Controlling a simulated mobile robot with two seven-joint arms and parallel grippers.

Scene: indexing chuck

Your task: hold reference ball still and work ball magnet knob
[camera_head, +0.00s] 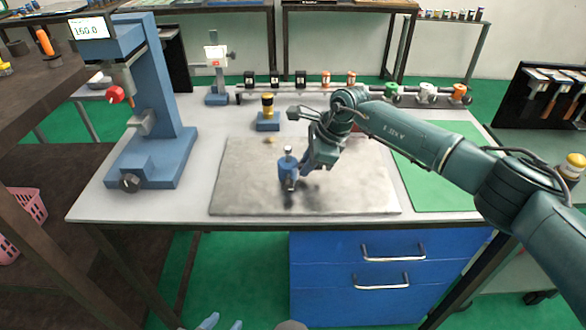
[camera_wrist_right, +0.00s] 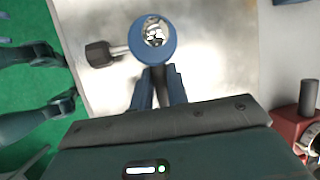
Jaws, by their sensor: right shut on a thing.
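The ball magnet is a blue cylindrical body (camera_head: 288,172) standing upright on the grey plate, with the shiny reference ball (camera_head: 288,150) on top. In the right wrist view the ball (camera_wrist_right: 154,31) sits inside the blue rim of the body. Its dark knob (camera_wrist_right: 100,54) sticks out on a short metal stem, toward me in the head view. My right gripper (camera_wrist_right: 158,88) is shut on the blue body from the side opposite my left; its fingertips are partly hidden under the rim. My left gripper (camera_head: 224,322) shows only its two blue fingertips at the bottom edge, apart and empty, away from the knob.
The grey plate (camera_head: 240,195) is bare in front and left of the magnet. A blue measuring stand (camera_head: 170,100) is at left. A blue holder with a yellow-black piece (camera_head: 268,103) stands behind. A green mat (camera_head: 445,180) lies at right, below my right arm. Blue drawers (camera_head: 340,295) are under the table edge.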

